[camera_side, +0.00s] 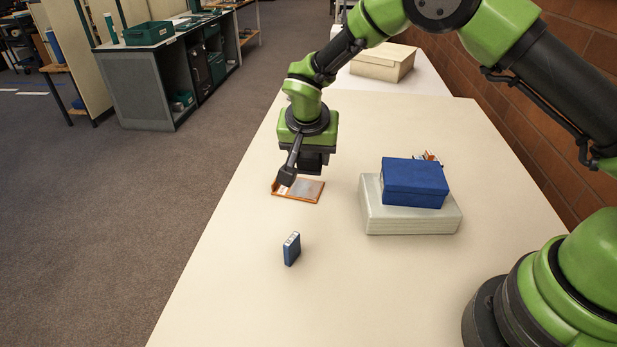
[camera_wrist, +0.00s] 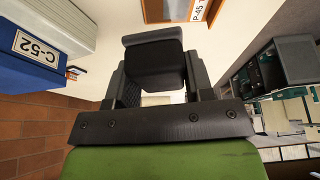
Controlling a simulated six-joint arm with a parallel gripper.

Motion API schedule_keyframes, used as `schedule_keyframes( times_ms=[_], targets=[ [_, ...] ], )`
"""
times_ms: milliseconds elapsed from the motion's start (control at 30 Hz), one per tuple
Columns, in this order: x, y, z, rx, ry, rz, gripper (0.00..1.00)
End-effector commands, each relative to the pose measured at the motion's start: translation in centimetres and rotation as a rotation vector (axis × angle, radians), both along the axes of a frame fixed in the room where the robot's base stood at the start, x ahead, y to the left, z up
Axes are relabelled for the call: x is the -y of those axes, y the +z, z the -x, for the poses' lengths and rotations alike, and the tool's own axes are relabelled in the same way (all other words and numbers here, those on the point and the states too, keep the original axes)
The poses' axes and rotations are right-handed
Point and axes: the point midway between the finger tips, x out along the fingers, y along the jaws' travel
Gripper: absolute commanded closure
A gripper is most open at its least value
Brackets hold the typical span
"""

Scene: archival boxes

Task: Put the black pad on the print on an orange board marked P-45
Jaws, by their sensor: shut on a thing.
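The orange board (camera_side: 313,200) lies flat on the pale table with a greyish print (camera_side: 309,188) on it. In the wrist view the board (camera_wrist: 147,11) shows at the top edge, with a white P-45 label (camera_wrist: 199,10). My gripper (camera_side: 309,160) is above the board's far side, pointing down. In the wrist view it is shut on the black pad (camera_wrist: 155,65), a dark block between the two fingers. The pad looks apart from the board there. In the side view the dark parts merge, so the gap under the pad is hard to judge.
A blue box (camera_side: 414,183) sits on a pale grey-green box (camera_side: 411,220) to the right; its C-52 label (camera_wrist: 35,48) shows in the wrist view. A small blue case (camera_side: 291,249) stands upright nearer the camera. A cream box (camera_side: 383,64) stands behind.

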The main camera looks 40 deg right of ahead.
Motion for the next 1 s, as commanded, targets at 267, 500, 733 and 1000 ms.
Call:
schedule_keyframes(
  times_ms=[267, 500, 733, 1000],
  targets=[
    [0.0, -4.1, 0.1, -0.003, 0.001, 0.002, 0.79],
    [0.0, -7.6, 0.0, -0.003, 0.001, 0.002, 0.79],
    [0.0, -8.2, 0.0, 0.000, 0.000, 0.000, 0.79],
    [0.0, -8.5, 0.0, 0.000, 0.000, 0.000, 0.45]
  ],
)
